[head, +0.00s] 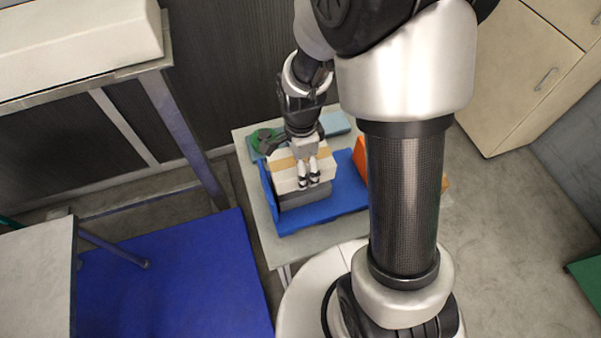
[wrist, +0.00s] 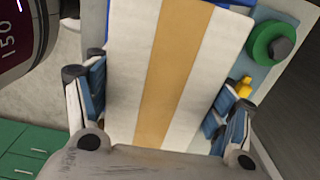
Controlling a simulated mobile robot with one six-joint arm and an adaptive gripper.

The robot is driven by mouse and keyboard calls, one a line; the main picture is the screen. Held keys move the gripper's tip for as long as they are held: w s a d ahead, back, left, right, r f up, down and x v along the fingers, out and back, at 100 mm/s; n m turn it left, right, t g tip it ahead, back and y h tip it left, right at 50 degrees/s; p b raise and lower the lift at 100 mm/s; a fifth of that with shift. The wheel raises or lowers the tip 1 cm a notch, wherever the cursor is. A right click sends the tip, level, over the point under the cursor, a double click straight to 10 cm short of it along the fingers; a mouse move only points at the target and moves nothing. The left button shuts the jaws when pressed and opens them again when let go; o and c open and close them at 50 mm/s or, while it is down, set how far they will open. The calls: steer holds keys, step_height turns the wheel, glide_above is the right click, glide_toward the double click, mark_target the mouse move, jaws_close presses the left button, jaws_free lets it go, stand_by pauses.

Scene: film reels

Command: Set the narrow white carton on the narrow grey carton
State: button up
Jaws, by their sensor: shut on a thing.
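The narrow white carton (head: 287,182) has a tan tape band along its top. My gripper (head: 311,180) is shut on it from above. In the wrist view the white carton (wrist: 128,65) fills the middle, with the fingers (wrist: 160,112) on its two sides. In the head view the narrow grey carton (head: 306,199) shows as a dark grey strip just below the white carton, in the blue tray (head: 345,193). I cannot tell whether the two cartons touch. The wrist view does not show the grey carton.
A green reel (head: 263,138) and a light blue thing (head: 336,123) are at the back of the small table (head: 302,246). An orange thing (head: 360,155) is to the right, partly behind my arm. The right part of the blue tray looks empty.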

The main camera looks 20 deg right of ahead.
steer(key=shift+f+b, duration=0.6)
steer(key=shift+f, duration=1.5)
steer(key=shift+f, duration=0.1)
steer(key=o, duration=1.3)
steer(key=shift+o, duration=0.2)
step_height(320, 180, up, 12)
steer(key=p, duration=0.3)
steer(key=s+r+n+t, duration=0.4)
steer(key=s+r+n, duration=1.1)
steer(key=r+n, duration=0.2)
steer(key=shift+r+n+t, duration=0.3)
steer(key=shift+r+n, duration=0.05)
steer(key=shift+n, duration=0.15)
